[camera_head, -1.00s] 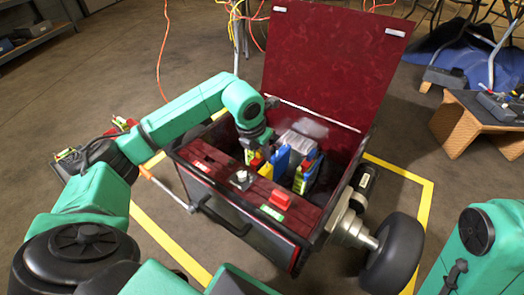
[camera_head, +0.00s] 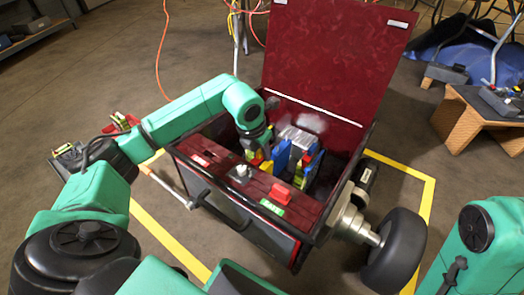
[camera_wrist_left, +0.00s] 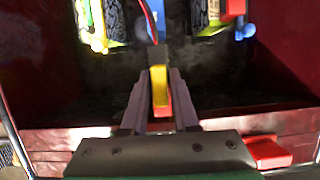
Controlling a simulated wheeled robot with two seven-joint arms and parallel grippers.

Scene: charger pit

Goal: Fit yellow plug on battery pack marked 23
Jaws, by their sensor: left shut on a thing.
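My left gripper (camera_head: 258,158) reaches down into the open dark red box. I cannot read any number. My right gripper is out of view.
The box's front ledge (camera_head: 225,172) carries a red block (camera_head: 281,194) and a silver fitting (camera_head: 240,174). The raised lid (camera_head: 335,55) stands behind. A wheel (camera_head: 396,255) is at the right. A wooden block stand (camera_head: 465,115) is farther right.

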